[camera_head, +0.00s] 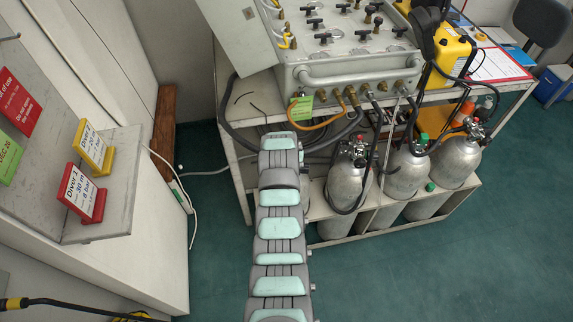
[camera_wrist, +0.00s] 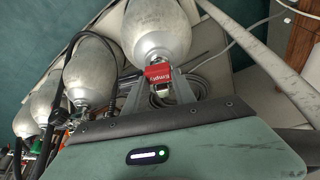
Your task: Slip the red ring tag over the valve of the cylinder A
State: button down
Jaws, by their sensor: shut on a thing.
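A red tag (camera_wrist: 158,72) with upside-down white lettering, seemingly "Empty", is held at the fingertips of my gripper (camera_wrist: 160,88) in the wrist view. The tag is right by the neck end of the nearest silver cylinder (camera_wrist: 158,28). This end and its valve are largely hidden, so I cannot tell whether the ring is around the valve. No letter A can be read on any cylinder. In the head view my arm hides my gripper, the tag and probably this cylinder. Other silver cylinders (camera_head: 408,174) stand to the right.
The cylinders stand in a low rack (camera_head: 392,217) under the air panel (camera_head: 345,62). Black hoses (camera_wrist: 74,56) loop near the neighbouring cylinders. A shelf (camera_head: 117,200) with Diver signs stands at left. Teal floor (camera_head: 440,275) is clear in front.

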jog(key=shift+f, duration=0.35)
jog(key=c, duration=0.9)
grip_release()
jog(key=shift+c, duration=0.2)
jog(key=p+v, duration=0.1)
jog(key=v, duration=0.9)
jog(key=shift+s+r+p, duration=0.2)
jog(key=shift+r+p, duration=0.1)
jog(key=shift+r, duration=0.05)
jog(key=shift+a, duration=0.1)
